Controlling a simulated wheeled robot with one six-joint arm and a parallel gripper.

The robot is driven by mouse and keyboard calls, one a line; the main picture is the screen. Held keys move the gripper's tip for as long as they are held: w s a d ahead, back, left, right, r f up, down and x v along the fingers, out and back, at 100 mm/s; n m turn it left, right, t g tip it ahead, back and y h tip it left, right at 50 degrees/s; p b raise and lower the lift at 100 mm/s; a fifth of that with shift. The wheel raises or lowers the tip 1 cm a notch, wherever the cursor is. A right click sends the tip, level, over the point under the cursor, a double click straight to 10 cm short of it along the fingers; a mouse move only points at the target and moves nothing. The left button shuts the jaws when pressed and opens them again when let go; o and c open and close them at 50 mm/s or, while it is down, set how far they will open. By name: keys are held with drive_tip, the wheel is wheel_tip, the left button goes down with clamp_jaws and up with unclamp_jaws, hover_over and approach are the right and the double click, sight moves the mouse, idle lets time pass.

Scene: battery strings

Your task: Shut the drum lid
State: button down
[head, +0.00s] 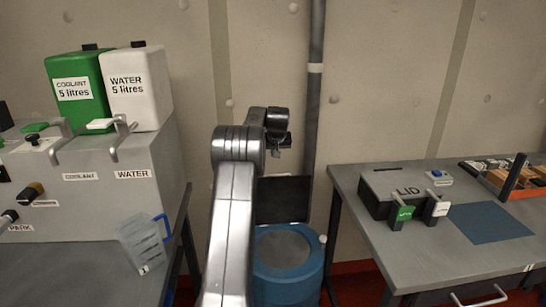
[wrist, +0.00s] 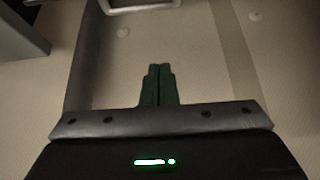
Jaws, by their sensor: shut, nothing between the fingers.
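The blue drum (head: 289,275) stands on the floor between the two benches, partly hidden by my arm. Its dark lid (head: 284,199) stands upright at the drum's back edge, so the drum is open and its grey round top shows. A small pale knob sits at the drum's right rim. My gripper (head: 281,149) is above the raised lid and apart from it in the head view. In the wrist view my gripper's green fingers (wrist: 158,83) are together and empty, with the wall beyond them.
A grey vertical pipe (head: 314,90) runs down the wall behind the drum. The left bench carries a grey cabinet (head: 140,160) with coolant and water containers. The right bench (head: 375,237) holds a black box marked LID (head: 385,188) and a blue mat (head: 486,223).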

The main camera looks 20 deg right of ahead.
wheel_tip(320, 180, down, 8)
drive_tip(key=p, duration=0.2)
drive_tip(key=shift+w, duration=0.3)
idle(0.4)
drive_tip(key=shift+f, duration=0.1)
